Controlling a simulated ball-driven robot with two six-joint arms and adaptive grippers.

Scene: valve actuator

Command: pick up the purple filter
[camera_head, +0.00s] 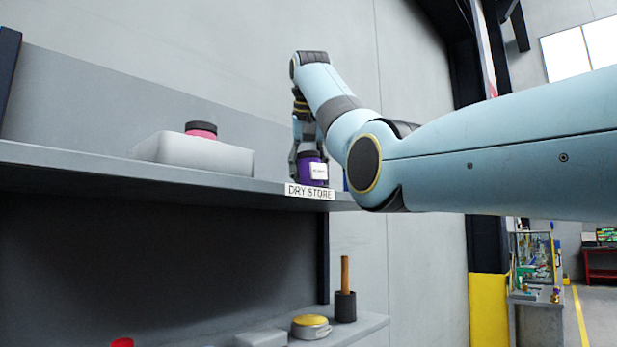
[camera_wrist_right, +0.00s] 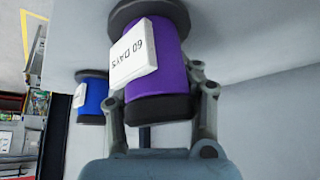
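The purple filter (camera_head: 312,170) stands upright near the right end of the upper shelf, just behind the "DRY STORE" label. It has a dark cap and a white label. In the right wrist view the purple filter (camera_wrist_right: 170,62) shows large, with "60 DAYS" on its label. My right gripper (camera_head: 305,150) reaches down to it from above. In the wrist view its fingers (camera_wrist_right: 158,95) lie on both sides of the filter, very close to it. Whether they press on it cannot be told. My left gripper is not in view.
A blue filter (camera_wrist_right: 91,97) stands beside the purple one. A white tray (camera_head: 195,152) with a pink, dark-capped jar (camera_head: 201,130) is farther left on the upper shelf (camera_head: 60,160). The lower shelf holds a yellow-lidded tin (camera_head: 310,326) and a dark pot with a wooden handle (camera_head: 345,300).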

